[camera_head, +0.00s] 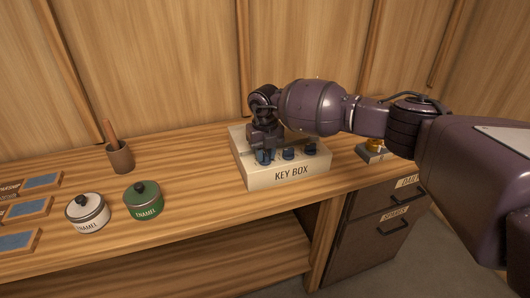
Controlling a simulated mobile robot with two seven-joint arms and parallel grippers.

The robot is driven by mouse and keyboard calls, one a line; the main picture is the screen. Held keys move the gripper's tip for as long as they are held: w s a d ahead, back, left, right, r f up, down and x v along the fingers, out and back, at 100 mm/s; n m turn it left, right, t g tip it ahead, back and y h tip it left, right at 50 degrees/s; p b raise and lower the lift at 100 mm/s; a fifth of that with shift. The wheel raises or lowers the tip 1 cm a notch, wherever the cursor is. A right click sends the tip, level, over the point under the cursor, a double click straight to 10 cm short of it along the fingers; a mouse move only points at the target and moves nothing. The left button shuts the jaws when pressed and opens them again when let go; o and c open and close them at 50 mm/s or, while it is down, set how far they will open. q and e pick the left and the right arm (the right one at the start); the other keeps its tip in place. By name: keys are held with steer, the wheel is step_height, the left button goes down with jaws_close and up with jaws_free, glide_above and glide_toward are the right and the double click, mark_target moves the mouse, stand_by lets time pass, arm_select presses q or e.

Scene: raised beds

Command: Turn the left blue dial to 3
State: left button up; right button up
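The cream key box (258,180), labelled "KEY BOX", sits on the wooden bench with a row of blue dials on it. The left blue dial (264,158) is at the row's left end, partly hidden by my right gripper. The middle dial (288,153) and the right dial (310,149) are in clear view. My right gripper (264,148) points down at the left dial, touching it or just above it. Its fingers are too small and dark to show whether they are shut on it. The dial's number is not readable. My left gripper is not in view.
A green enamel tin (143,200), a white enamel tin (88,212), a brown cup (120,157) and several framed panels stand left on the bench. A small grey block with a brass part (373,149) is right of the box, near my arm. Drawers (383,232) are below.

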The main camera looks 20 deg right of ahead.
mark_target(265, 154)
steer(key=shift+o, duration=1)
steer(key=shift+r, duration=0.2)
step_height(265, 154, up, 9)
steer(key=shift+r, duration=0.75)
